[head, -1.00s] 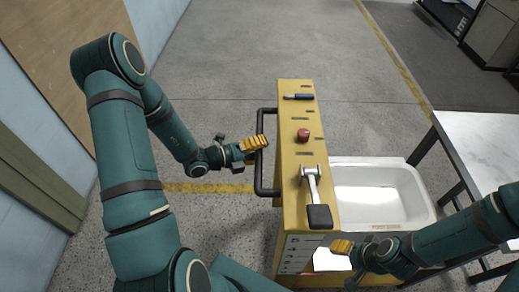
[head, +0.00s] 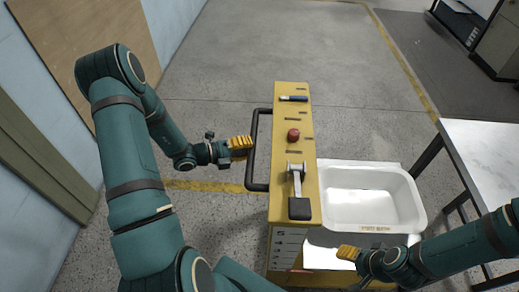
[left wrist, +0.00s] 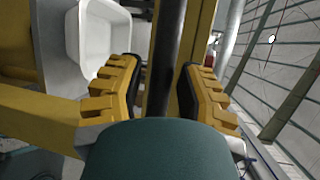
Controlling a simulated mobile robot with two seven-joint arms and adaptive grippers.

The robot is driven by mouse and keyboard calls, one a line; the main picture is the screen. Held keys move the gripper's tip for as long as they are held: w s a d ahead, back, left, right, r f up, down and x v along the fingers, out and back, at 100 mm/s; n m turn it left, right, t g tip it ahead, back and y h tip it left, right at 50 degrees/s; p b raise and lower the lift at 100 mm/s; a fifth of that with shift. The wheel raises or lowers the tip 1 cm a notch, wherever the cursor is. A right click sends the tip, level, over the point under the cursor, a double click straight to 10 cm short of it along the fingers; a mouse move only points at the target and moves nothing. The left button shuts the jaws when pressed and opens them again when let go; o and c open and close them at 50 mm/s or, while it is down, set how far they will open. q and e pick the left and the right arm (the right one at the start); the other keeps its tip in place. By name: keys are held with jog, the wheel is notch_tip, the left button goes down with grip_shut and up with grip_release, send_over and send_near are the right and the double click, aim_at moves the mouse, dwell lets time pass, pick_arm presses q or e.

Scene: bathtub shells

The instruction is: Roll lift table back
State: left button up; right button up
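The lift table (head: 308,175) stands in front of me as a tall yellow column with a black handle (head: 250,180) on its left side. A red knob (head: 293,135), a blue-handled piece (head: 294,98) and a grey lever with a black pad (head: 299,207) are on its top. A white tub (head: 358,200) sits on its right. My left gripper (head: 241,146) is at the handle; in the left wrist view the black bar (left wrist: 165,60) runs between its spread fingers (left wrist: 160,92), with gaps visible. My right gripper (head: 348,252) is below the tub's front edge; its opening is unclear.
A white-topped table with dark legs (head: 485,150) stands close on the right. A wall with a wooden panel (head: 85,60) is on the left. Dark cabinets (head: 490,40) are at the far right. The grey floor (head: 290,40) behind the lift table is clear.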

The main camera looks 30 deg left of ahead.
pick_arm(q)
jog(key=shift+o, duration=0.9)
jog(key=shift+w+f, duration=0.1)
jog(key=shift+w, duration=0.1)
jog(key=shift+w+d, duration=0.15)
jog(key=shift+w, duration=0.2)
jog(key=v, duration=1.2)
pick_arm(e)
jog(key=shift+w+f, duration=0.15)
jog(key=shift+w, duration=0.15)
pick_arm(q)
jog(key=shift+f, duration=0.1)
